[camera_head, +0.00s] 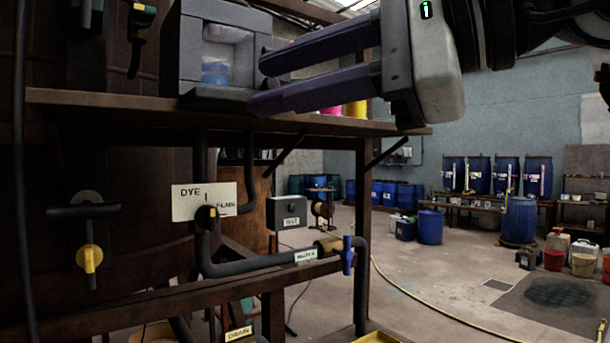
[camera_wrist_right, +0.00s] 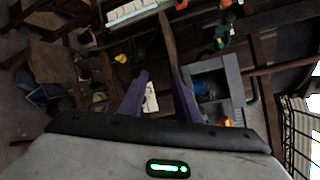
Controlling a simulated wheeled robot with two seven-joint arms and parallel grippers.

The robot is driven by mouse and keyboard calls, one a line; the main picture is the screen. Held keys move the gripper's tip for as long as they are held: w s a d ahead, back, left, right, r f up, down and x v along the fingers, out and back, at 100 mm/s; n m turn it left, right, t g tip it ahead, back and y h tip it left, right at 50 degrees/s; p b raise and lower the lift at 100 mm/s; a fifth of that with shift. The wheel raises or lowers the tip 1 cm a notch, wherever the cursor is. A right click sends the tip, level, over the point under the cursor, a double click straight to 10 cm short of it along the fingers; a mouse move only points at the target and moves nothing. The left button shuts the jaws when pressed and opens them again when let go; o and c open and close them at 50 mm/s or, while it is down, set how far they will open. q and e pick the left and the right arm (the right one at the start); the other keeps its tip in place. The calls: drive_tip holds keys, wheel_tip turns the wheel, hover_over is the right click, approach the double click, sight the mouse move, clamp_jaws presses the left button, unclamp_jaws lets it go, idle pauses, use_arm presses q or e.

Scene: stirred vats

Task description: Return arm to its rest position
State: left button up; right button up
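My right arm comes in from the top right of the head view. Its right gripper (camera_head: 262,84) has two purple fingers pointing left, spread apart with nothing between them. The fingertips overlap the right side of a grey open-fronted box (camera_head: 190,52) on a shelf; I cannot tell if they touch it. In the right wrist view the same gripper (camera_wrist_right: 160,77) is open and empty, with the grey box (camera_wrist_right: 232,68) to the right of the fingers. My left gripper is not in view.
The wooden shelf (camera_head: 120,102) runs under the gripper. Below are a dark pipe with a blue-handled valve (camera_head: 348,256), a DYE sign (camera_head: 192,200) and a grey switch box (camera_head: 287,212). Blue drums (camera_head: 480,174) stand far back. The floor at right has open room.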

drive_tip(key=w+a+f+m+g+y, duration=0.25)
drive_tip(key=f+g+y, duration=0.2)
drive_tip(key=f, duration=0.35)
drive_tip(key=w+d+f+n+t+h, duration=0.3)
drive_tip(key=w+d+f+n+t, duration=0.15)
drive_tip(key=f+n, duration=0.65)
drive_tip(key=w+d+f+n+t+h, duration=0.2)
drive_tip(key=w+d+f+n+t, duration=0.3)
drive_tip(key=f+n, duration=0.65)
drive_tip(key=w+d+f+n+t+h, duration=0.1)
drive_tip(key=d+f+n+t+h, duration=0.2)
drive_tip(key=f+n+t, duration=0.55)
drive_tip(key=s+d+f+m+g+h, duration=0.2)
drive_tip(key=f+m, duration=0.1)
drive_tip(key=f, duration=0.6)
drive_tip(key=s+d+f+m+g+h, duration=0.2)
drive_tip(key=s+f+m, duration=0.1)
drive_tip(key=f, duration=0.5)
drive_tip(key=s+d+f+m+g+h, duration=0.2)
drive_tip(key=f+m+h, duration=0.1)
drive_tip(key=f, duration=0.6)
drive_tip(key=s+d+f+m+g+h, duration=0.1)
drive_tip(key=s+f+m+g, duration=0.5)
drive_tip(key=s+f, duration=1.2)
drive_tip(key=shift+s+d+f+g, duration=0.15)
drive_tip(key=shift+s+d+g, duration=0.4)
drive_tip(key=shift+s+d, duration=0.5)
